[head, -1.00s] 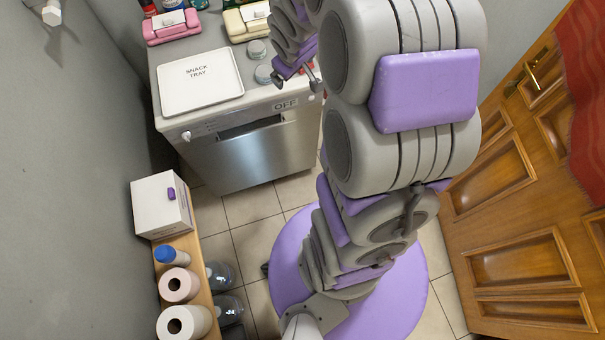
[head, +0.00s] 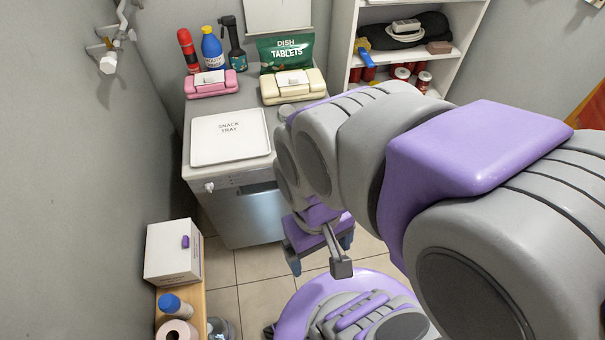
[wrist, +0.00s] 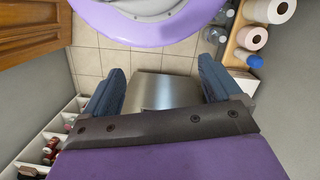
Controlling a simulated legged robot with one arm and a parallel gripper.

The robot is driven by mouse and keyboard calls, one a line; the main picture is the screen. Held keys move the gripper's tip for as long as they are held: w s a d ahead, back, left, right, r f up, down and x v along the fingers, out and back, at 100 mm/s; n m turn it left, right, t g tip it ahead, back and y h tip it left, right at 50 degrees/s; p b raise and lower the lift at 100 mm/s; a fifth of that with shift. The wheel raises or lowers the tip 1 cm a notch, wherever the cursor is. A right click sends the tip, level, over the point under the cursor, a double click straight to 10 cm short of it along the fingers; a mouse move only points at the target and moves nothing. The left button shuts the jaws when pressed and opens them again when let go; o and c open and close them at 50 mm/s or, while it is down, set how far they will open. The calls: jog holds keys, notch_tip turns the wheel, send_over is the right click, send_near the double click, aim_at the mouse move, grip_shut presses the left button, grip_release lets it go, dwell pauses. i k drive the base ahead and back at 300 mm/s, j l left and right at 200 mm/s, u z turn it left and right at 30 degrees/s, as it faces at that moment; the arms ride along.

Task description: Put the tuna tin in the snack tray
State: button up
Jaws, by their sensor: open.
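The snack tray (head: 230,148) is a white, empty, shallow tray lettered SNACK TRAY. My gripper (head: 320,252) hangs in front of the dishwasher, below and right of the tray. In the wrist view, my gripper (wrist: 160,85) is open, with its blue-grey fingers wide apart and nothing between them. It faces the dishwasher's steel front (wrist: 162,92).
A pink box (head: 211,84), a cream box (head: 293,88), bottles and a green dish-tablets bag (head: 285,53) stand behind the tray. A white shelf unit (head: 345,45) is at the back right.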

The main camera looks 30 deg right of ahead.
aim_at(213, 139)
jog(key=i+l+z, duration=0.25)
jog(key=i, duration=0.35)
jog(key=j+z, duration=0.1)
jog(key=z, duration=1.25)
